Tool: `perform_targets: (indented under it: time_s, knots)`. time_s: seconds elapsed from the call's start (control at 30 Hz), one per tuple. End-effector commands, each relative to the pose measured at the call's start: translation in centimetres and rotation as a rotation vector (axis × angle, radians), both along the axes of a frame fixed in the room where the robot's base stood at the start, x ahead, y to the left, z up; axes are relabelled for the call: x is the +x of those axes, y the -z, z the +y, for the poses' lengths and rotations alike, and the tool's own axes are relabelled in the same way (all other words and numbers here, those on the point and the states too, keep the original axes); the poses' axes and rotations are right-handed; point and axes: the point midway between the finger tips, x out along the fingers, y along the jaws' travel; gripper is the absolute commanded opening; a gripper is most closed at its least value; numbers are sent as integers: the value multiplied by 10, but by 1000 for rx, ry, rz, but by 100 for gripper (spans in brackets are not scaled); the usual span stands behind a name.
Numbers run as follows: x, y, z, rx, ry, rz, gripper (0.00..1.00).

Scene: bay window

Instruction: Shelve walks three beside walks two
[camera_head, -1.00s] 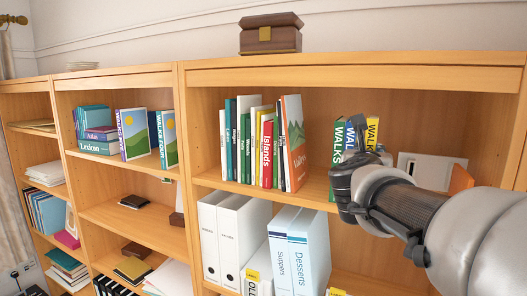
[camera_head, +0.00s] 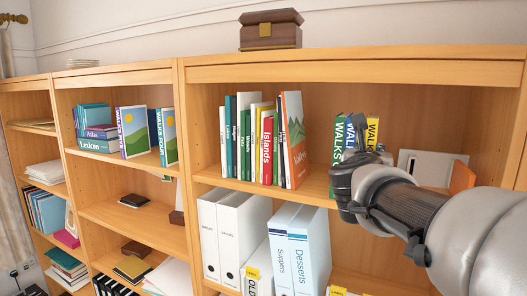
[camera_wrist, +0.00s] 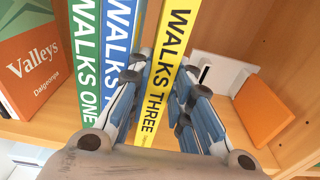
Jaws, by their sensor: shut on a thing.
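The yellow Walks Three book (camera_wrist: 172,55) stands upright between the fingers of my gripper (camera_wrist: 158,95) in the wrist view, and the fingers are shut on it. The blue Walks Two book (camera_wrist: 117,45) stands directly to its left, with the green Walks One book (camera_wrist: 85,60) left of that. In the head view the tops of the green book (camera_head: 338,140), the blue book (camera_head: 355,128) and the yellow book (camera_head: 372,132) show on the right shelf (camera_head: 318,184). My gripper (camera_head: 350,185) covers their lower parts. Whether yellow and blue touch is hard to tell.
The orange-spined Valleys book (camera_head: 294,140) ends a row of several books to the left. A pale flat thing (camera_wrist: 215,75) and an orange book (camera_wrist: 265,108) lean to the right. Binders (camera_head: 242,235) fill the shelf below. Bare shelf shows between Valleys and Walks One.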

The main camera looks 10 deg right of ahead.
Motion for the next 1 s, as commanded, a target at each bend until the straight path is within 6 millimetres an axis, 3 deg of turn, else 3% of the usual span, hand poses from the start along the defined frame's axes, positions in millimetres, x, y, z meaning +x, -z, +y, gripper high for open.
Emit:
perform_targets:
  time_s: [0.33,0.37,0.7,1.0]
  knots:
    - [0,-1,0,-1,0,-3,0]
    - [0,-1,0,-1,0,-3,20]
    - [0,0,1,0,-2,-1,43]
    - [1,3,2,2,-6,4,43]
